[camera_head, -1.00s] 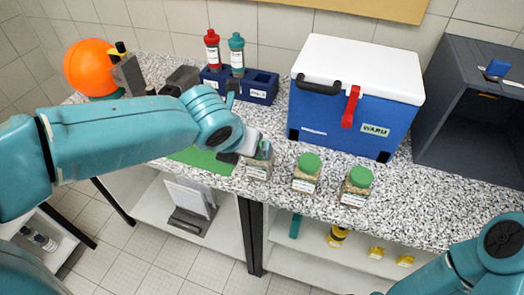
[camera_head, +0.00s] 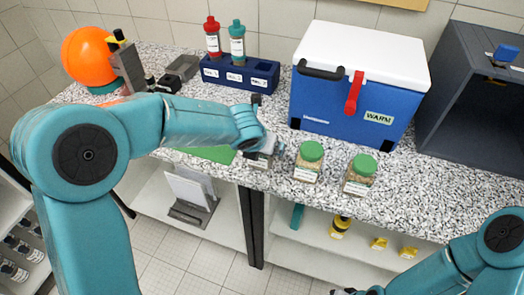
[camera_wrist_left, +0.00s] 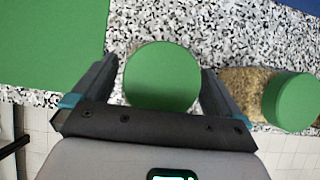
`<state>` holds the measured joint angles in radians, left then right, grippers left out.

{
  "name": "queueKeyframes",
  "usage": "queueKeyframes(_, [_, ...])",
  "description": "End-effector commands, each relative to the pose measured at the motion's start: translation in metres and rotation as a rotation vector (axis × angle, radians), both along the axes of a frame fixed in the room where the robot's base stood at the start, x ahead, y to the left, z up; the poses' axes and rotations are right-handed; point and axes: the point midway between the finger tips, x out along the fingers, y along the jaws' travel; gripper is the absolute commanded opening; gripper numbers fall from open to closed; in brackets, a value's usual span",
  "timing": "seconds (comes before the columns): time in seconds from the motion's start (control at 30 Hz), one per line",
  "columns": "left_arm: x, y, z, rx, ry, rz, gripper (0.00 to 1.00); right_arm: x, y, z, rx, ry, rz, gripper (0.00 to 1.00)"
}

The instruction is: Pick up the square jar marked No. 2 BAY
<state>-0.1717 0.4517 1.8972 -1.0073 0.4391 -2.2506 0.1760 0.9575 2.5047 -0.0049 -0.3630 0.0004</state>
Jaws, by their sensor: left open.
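Several square glass jars with green lids stand in a row near the bench's front edge; their labels are too small to read. In the head view the middle jar (camera_head: 307,163) and the right jar (camera_head: 359,175) show clearly. The left jar is mostly hidden behind my left gripper (camera_head: 268,152). In the left wrist view a round green lid (camera_wrist_left: 162,77) sits between the two open fingers, with a gap on each side. A neighbouring jar (camera_wrist_left: 290,102) is just right of the right finger. My right gripper (camera_head: 352,291) barely shows at the bottom edge.
A blue cooler (camera_head: 352,93) with a white lid, marked WARM, stands behind the jars. A dark box (camera_head: 477,95) is at right. A blue rack (camera_head: 240,75) with bottles and an orange ball (camera_head: 89,57) are at back left. A green mat (camera_head: 209,153) lies left of the jars.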

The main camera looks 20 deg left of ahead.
Motion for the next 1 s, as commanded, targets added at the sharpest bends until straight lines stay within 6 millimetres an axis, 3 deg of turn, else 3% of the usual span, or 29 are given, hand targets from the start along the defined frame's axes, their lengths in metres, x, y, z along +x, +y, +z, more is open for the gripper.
queueKeyframes(0.1, [0.005,0.001,-0.009,0.000,0.000,0.000,1.00,0.000,0.000,-0.002,0.000,0.000,0.000,0.57])
queueKeyframes(0.33, [0.006,0.001,-0.008,0.000,-0.001,0.000,0.97,0.000,0.000,-0.002,0.000,0.000,0.000,0.57])
queueKeyframes(0.5, [0.006,0.001,-0.008,0.000,0.000,0.000,0.41,0.000,0.000,-0.002,0.000,0.000,0.000,0.57])
queueKeyframes(0.57, [0.006,0.001,-0.007,0.000,-0.003,0.000,0.26,0.000,0.000,-0.001,0.000,0.000,0.000,0.57])
queueKeyframes(0.83, [0.006,0.001,-0.004,-0.001,-0.004,0.001,0.26,0.000,0.000,0.000,0.000,0.000,0.000,0.57])
queueKeyframes(1.0, [0.007,0.001,0.014,-0.001,-0.006,0.002,0.26,0.000,0.000,0.008,0.000,0.000,0.000,0.57])
